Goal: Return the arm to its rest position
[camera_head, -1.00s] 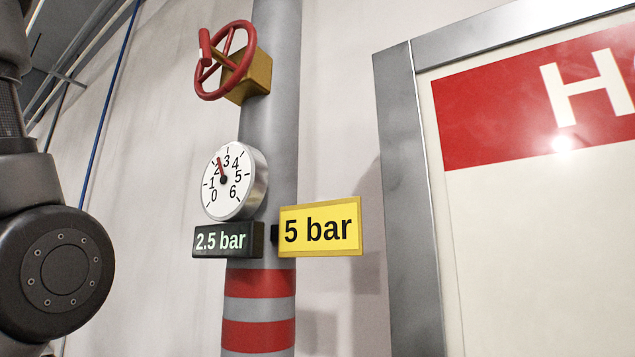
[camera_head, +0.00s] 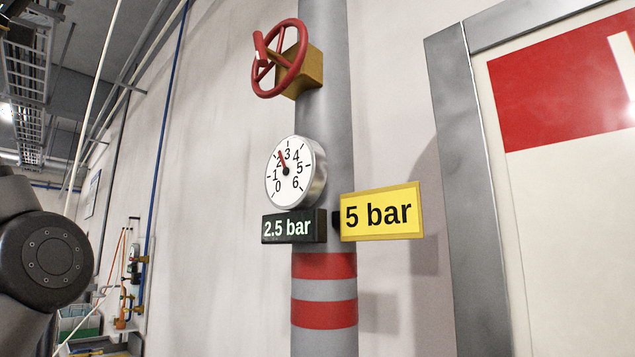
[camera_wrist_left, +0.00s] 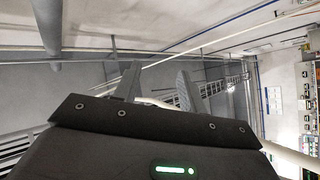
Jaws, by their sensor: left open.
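In the head view, a dark link of my left arm (camera_head: 47,262) shows at the left edge, apart from the pipe and its fittings. The left gripper itself is outside that view. In the left wrist view, my left gripper (camera_wrist_left: 158,76) has two grey fingers spread apart with nothing between them. Ceiling beams and cable trays (camera_wrist_left: 215,88) show behind the fingers. My right gripper is in neither view.
A grey pipe (camera_head: 325,130) carries a red handwheel (camera_head: 281,58), a gauge (camera_head: 291,172), a dark "2.5 bar" display (camera_head: 293,227) and a yellow "5 bar" sign (camera_head: 381,212). A framed board (camera_head: 570,220) stands at right. Shelving and equipment (camera_head: 130,280) stand far left.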

